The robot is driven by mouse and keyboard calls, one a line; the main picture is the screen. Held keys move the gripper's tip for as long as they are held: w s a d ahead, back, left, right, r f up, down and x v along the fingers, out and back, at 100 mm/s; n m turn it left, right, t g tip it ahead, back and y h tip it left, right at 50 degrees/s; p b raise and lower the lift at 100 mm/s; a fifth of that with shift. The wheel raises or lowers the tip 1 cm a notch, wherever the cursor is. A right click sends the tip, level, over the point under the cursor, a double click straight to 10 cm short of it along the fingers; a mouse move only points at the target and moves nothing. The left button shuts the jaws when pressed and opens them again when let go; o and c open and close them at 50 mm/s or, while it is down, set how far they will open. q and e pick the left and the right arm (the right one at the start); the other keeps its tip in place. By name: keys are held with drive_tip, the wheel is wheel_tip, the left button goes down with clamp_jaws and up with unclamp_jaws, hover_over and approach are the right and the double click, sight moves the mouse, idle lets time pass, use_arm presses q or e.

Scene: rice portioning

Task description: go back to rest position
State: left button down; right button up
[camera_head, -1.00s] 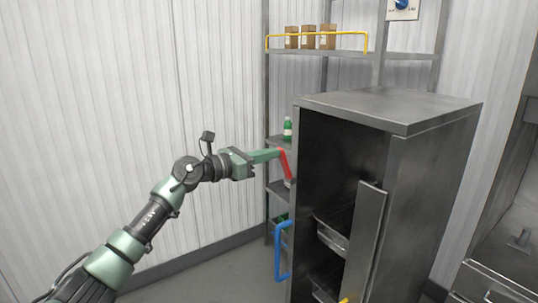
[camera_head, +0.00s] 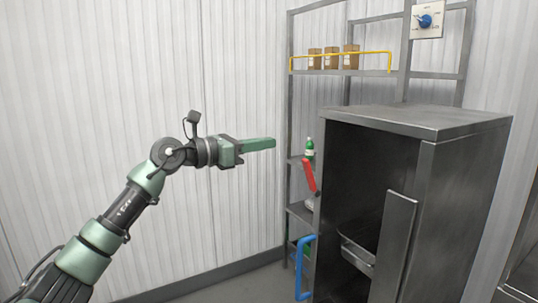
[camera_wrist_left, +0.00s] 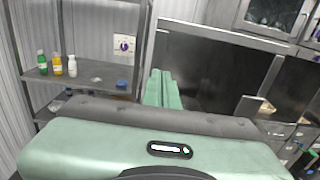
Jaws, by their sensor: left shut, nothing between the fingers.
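My left gripper (camera_head: 272,143) reaches in from the left in the head view, in free air left of the metal cabinet (camera_head: 425,125). Its green fingers are together with nothing between them. They also show shut in the left wrist view (camera_wrist_left: 162,75). The gripper is apart from the red handle (camera_head: 309,175), which lies to its right and lower. My right gripper is in neither view.
The cabinet stands open, with a metal pan (camera_head: 357,254) inside and a blue handle (camera_head: 302,268) low at its left. A shelf rack (camera_head: 340,73) behind holds brown packages (camera_head: 331,58) and a green bottle (camera_head: 309,149). The space before the left wall is clear.

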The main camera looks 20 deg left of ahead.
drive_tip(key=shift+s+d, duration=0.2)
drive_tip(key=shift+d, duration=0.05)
